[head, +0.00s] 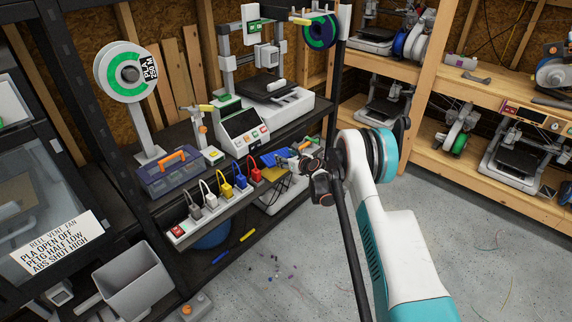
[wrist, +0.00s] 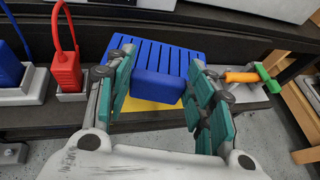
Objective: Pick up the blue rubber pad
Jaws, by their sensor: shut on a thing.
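The blue rubber pad (wrist: 160,62) is a ribbed block between the two teal-lined fingers of my gripper (wrist: 162,80) in the wrist view. The fingers are shut on its sides, and its near face drops down between them. In the head view the pad (head: 272,158) shows at the shelf's front edge, just left of my gripper (head: 300,160). A yellow surface (wrist: 126,114) shows below the pad in the wrist view. I cannot tell whether the pad touches it.
A power strip (head: 190,230) with several coloured plugs runs along the shelf front to the left. A red plug (wrist: 66,72) stands close to the left finger. A tool with an orange handle (wrist: 242,77) lies to the right. A dark upright post (head: 336,80) stands near my arm.

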